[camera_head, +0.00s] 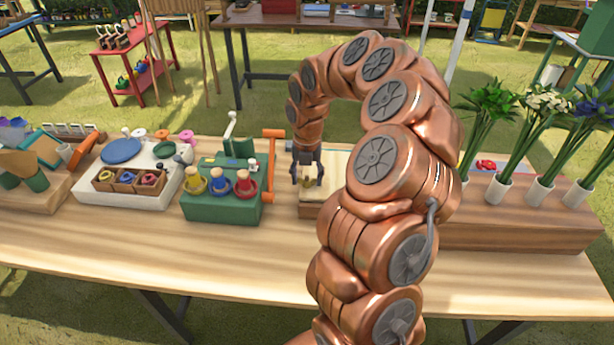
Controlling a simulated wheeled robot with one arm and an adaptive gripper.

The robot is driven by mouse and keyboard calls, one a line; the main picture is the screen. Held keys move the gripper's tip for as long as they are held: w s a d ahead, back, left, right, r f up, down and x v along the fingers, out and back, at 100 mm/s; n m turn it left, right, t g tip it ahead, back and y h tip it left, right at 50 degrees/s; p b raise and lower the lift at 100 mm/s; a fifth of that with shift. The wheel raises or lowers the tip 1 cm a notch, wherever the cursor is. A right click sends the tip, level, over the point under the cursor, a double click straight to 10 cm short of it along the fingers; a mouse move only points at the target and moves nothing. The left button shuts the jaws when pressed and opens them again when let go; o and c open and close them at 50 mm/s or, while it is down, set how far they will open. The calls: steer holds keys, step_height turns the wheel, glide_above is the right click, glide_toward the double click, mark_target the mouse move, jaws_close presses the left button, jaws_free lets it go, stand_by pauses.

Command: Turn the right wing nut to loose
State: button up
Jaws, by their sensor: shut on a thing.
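A pale wooden block like a press (336,163) stands on the table near the middle, and my arm covers its right part. My gripper (307,184) points down over the front left end of this block. Its dark fingers are shut on a small brass-coloured wing nut (308,183), which is mostly hidden between them. The view is too small to tell how the wings are turned, or whether this is the right wing nut. No other wing nut shows clearly.
To the left stand a green box (222,208) with coloured pegs, an orange-handled part (272,165) close by, and a white tray (92,188). To the right, vases of flowers stand on a brown wooden stand (465,235). The table's front strip (200,265) is clear.

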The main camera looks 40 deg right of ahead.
steer(key=o, duration=1.2)
steer(key=shift+c, duration=0.2)
steer(key=shift+r, duration=0.1)
step_height(320, 180, up, 12)
